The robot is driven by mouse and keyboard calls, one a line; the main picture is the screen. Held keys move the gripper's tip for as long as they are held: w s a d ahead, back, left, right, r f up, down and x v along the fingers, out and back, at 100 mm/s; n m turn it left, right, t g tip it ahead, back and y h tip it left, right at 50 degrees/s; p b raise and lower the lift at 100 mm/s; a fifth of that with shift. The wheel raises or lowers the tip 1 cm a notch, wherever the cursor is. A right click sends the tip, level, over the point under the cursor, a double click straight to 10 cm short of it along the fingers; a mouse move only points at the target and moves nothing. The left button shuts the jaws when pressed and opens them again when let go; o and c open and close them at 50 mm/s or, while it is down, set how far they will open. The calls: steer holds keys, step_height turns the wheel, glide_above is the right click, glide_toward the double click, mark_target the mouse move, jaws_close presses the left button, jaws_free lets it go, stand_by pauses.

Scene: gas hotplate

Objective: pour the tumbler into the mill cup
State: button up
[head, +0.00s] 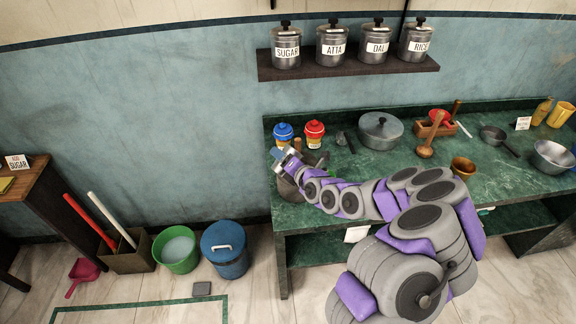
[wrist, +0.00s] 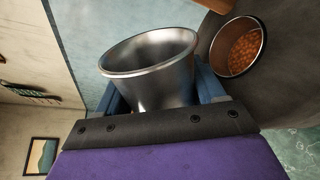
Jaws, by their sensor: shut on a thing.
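My gripper (head: 286,158) is at the left end of the green counter. In the wrist view my gripper (wrist: 158,88) has its blue fingers on either side of a shiny steel tumbler (wrist: 160,75) and is shut on it. The tumbler is tilted relative to the room; its visible inner wall is bare metal, and its bottom is hidden. The mill cup (wrist: 261,50), a round metal-rimmed opening in a dark grey body, holds orange-brown grains and lies just right of the tumbler. In the head view the grey mill body (head: 288,190) is below my gripper, partly covered by it.
Blue-lidded (head: 284,134) and red-lidded (head: 314,132) jars stand just behind my gripper. A lidded pot (head: 380,130), a wooden masher (head: 429,140) and a brass cup (head: 463,167) stand farther right. Labelled canisters (head: 332,44) sit on the shelf (head: 350,68) above. Buckets stand on the floor at left.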

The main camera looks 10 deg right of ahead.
steer(key=m+b, duration=0.1)
steer(key=b, duration=0.1)
steer(key=d+m+b, duration=0.1)
steer(key=b, duration=0.2)
steer(key=shift+w+g+y, duration=0.2)
steer(key=shift+g+y, duration=0.1)
steer(key=shift+w+d+f+m, duration=0.1)
steer(key=shift+d+m, duration=0.1)
steer(key=shift+m, duration=0.2)
steer(key=shift+a+p, duration=0.3)
steer(key=shift+w+a+r+m+p, duration=0.15)
steer(key=shift+a+m+p, duration=0.25)
steer(key=shift+a+p, duration=0.6)
steer(key=shift+a+g+y+p, duration=0.2)
steer(key=shift+g+y+p, duration=0.1)
steer(key=shift+p, duration=0.65)
steer(key=shift+d+m+p, duration=0.5)
steer(key=shift+d+p, duration=0.4)
steer(key=shift+d+f, duration=0.2)
steer(key=shift+d, duration=0.3)
steer(key=shift+a+p, duration=0.4)
steer(key=shift+a, duration=0.75)
steer(key=shift+d+r+p, duration=0.1)
steer(key=shift+d+p, duration=0.6)
steer(key=shift+d, duration=0.4)
steer(key=shift+a+m+p, duration=0.4)
steer(key=shift+a+p, duration=0.25)
steer(key=shift+p, duration=0.05)
